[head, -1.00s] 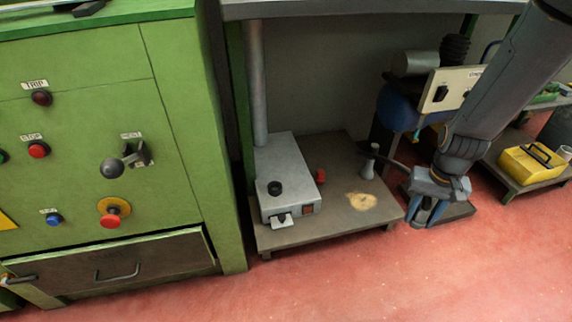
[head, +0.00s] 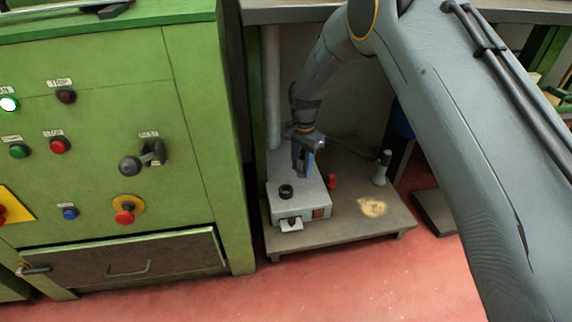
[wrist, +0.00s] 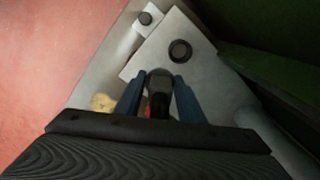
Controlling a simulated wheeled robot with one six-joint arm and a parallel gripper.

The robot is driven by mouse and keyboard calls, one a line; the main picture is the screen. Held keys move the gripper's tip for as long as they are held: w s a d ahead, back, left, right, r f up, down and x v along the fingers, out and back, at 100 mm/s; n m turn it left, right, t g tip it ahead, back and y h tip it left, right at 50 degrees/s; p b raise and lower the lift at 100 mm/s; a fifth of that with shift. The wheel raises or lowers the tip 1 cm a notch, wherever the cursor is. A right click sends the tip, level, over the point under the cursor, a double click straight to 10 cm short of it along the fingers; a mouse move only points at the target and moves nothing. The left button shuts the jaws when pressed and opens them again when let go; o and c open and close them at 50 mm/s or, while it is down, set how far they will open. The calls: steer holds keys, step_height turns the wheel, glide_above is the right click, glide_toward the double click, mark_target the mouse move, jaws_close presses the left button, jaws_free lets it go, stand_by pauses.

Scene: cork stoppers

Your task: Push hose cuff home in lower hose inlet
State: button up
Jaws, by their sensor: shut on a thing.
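My gripper (head: 303,172) points down over a grey box unit (head: 300,204) on the low platform. In the wrist view its two blue fingers (wrist: 159,98) are shut on a dark grey rounded piece, which looks like the hose cuff (wrist: 159,80). In the head view the fingers hide most of the cuff. A raised black ring (head: 286,191), seemingly the lower hose inlet, stands on the box top. It also shows in the wrist view (wrist: 180,51), ahead and slightly right of the cuff. The cuff appears apart from the ring.
A grey cone-shaped fitting (head: 381,168) stands on the platform (head: 345,215), with a dark hose (head: 350,148) near it. A red part (head: 332,181) sits beside the box. A green control cabinet (head: 190,180) stands close on the left. Red floor lies clear in front.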

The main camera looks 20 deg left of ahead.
steer(key=s+a, duration=0.1)
steer(key=a, duration=0.4)
steer(key=shift+m, duration=0.3)
steer(key=shift+f+b, duration=2.2)
steer(key=shift+f, duration=1.1)
steer(key=shift+s+a+p, duration=0.1)
steer(key=shift+s+p, duration=0.05)
steer(key=shift+p, duration=0.15)
